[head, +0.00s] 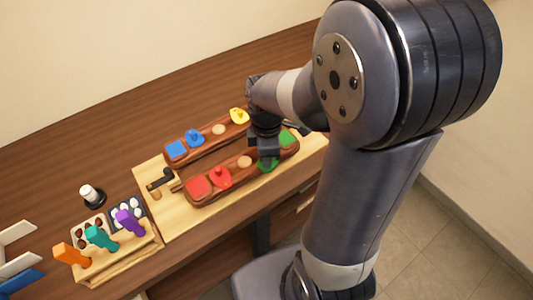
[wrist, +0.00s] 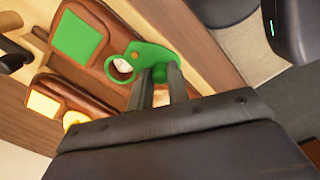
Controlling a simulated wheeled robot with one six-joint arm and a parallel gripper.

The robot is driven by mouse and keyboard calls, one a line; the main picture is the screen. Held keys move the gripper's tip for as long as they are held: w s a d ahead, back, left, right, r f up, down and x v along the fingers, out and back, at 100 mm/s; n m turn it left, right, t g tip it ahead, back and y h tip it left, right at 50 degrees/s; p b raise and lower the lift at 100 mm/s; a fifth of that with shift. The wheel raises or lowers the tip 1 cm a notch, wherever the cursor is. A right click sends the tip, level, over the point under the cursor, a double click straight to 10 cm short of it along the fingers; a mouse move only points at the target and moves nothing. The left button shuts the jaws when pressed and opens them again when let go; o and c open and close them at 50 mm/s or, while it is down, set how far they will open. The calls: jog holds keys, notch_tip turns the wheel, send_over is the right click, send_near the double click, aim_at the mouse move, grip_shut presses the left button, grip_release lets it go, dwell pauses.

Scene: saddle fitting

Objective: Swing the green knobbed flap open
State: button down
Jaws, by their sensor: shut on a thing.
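The green knobbed flap (wrist: 150,52) is at the end of the front brown wooden bar, beside a green square patch (wrist: 78,38). A pale round spot shows at its rounded end. In the head view, the flap (head: 268,166) is partly hidden below my gripper (head: 266,152), and the green patch (head: 287,139) is to its right. In the wrist view, my gripper (wrist: 160,80) is shut on the flap's knob, which is mostly hidden by the fingers. I cannot tell how far the flap is turned.
The front bar also carries a red flap (head: 220,177) and red patch (head: 198,187). The back bar has a blue flap (head: 194,137) and a yellow flap (head: 239,115). A rack with orange, teal and purple handles (head: 101,238) and a black-and-white knob (head: 91,194) stand left.

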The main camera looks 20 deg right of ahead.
jog(key=c, duration=1.3)
grip_release()
jog(key=shift+c, duration=0.2)
notch_tip(320, 180, up, 11)
jog(key=shift+f, duration=0.15)
notch_tip(320, 180, down, 11)
jog(key=shift+r, duration=0.1)
